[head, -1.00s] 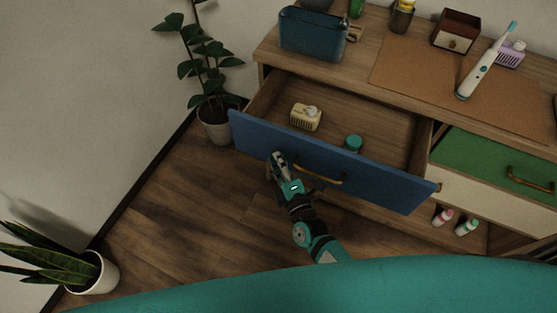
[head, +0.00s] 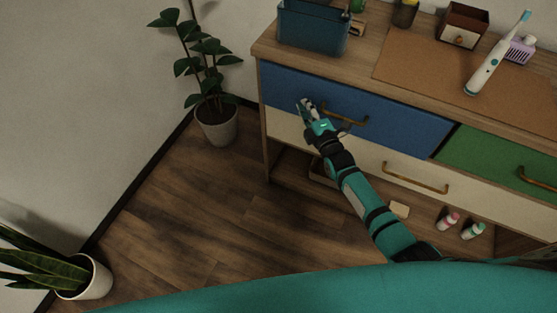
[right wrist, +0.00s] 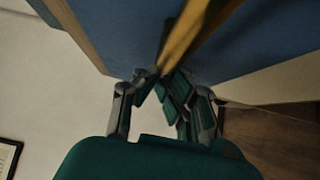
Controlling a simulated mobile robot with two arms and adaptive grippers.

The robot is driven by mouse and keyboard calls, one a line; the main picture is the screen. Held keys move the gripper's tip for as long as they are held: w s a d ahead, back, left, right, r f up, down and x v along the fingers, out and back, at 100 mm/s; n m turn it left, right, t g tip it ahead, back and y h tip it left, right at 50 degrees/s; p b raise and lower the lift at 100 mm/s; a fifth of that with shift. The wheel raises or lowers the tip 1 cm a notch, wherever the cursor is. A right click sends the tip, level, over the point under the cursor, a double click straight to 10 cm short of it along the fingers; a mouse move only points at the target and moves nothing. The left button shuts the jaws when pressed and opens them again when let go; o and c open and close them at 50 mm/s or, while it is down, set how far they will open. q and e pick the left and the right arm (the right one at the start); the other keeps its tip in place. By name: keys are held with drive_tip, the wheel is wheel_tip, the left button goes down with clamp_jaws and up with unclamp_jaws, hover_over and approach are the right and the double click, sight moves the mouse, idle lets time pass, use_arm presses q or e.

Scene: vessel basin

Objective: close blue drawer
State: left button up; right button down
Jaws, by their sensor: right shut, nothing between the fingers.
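The blue drawer (head: 385,122) sits in the dresser with its front about flush with the frame, and its inside is hidden. Its brass handle (head: 345,113) is on the middle of the front. My right gripper (head: 304,103) is shut and empty against or very near the blue front, left of the handle. In the right wrist view, my right gripper (right wrist: 160,78) is beside the blue front (right wrist: 235,45), with a brass bar, likely the handle, above the fingers. I cannot tell whether they touch. My left gripper is not in view.
A green drawer (head: 490,160) is to the right and a cream drawer (head: 375,168) below. A blue bin (head: 312,32) and a toothbrush (head: 497,55) are on the dresser top. A potted plant (head: 215,125) stands left on the floor.

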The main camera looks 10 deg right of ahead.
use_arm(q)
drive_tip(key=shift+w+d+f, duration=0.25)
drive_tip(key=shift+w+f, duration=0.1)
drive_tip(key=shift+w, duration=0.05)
use_arm(e)
drive_tip(key=shift+w+d+r, duration=0.1)
drive_tip(key=shift+w+d, duration=0.6)
drive_tip(key=shift+w, duration=0.3)
